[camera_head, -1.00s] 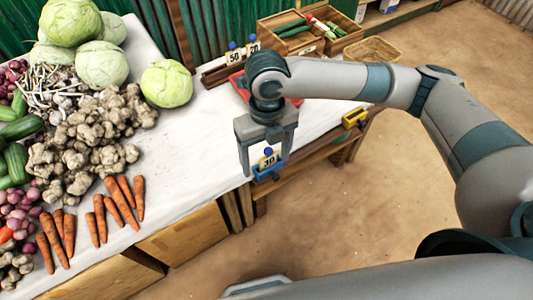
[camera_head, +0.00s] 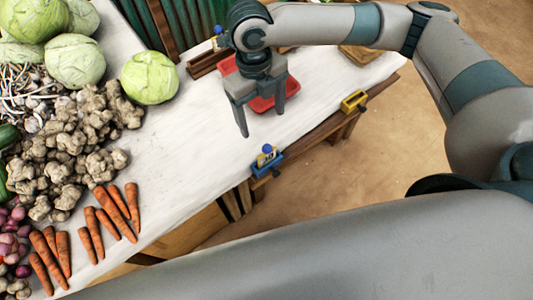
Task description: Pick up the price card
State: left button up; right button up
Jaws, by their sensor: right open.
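The price card (camera_head: 265,157) is a small pale card with dark digits and a blue knob on top. It stands in a blue holder (camera_head: 267,164) at the table's front edge. My right gripper (camera_head: 261,123) is open with nothing between its fingers. It is over the white table top, farther from me than the card and apart from it. My left gripper is not in view.
A red tray (camera_head: 262,103) lies behind my right gripper. A yellow holder (camera_head: 353,101) sits on the table edge to the right. Carrots (camera_head: 120,212), ginger (camera_head: 72,150) and cabbages (camera_head: 149,78) fill the left. The white table (camera_head: 190,150) between is clear.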

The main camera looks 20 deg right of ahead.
aim_at(268, 153)
jog(key=f+p, duration=0.1)
jog(key=f, duration=0.3)
jog(key=f+p, duration=0.1)
jog(key=f, duration=0.3)
jog(key=s+f+p, duration=0.1)
jog(key=f, duration=0.3)
jog(key=shift+s+d+f, duration=0.1)
jog(key=shift+d+f, duration=0.05)
jog(key=shift+d, duration=0.1)
jog(key=shift+s+f+p, duration=0.2)
jog(key=shift+f+p, duration=0.3)
jog(key=f, duration=0.2)
jog(key=f+p, duration=0.1)
jog(key=shift+s+d, duration=0.2)
jog(key=shift+s, duration=0.05)
jog(key=shift+f, duration=0.55)
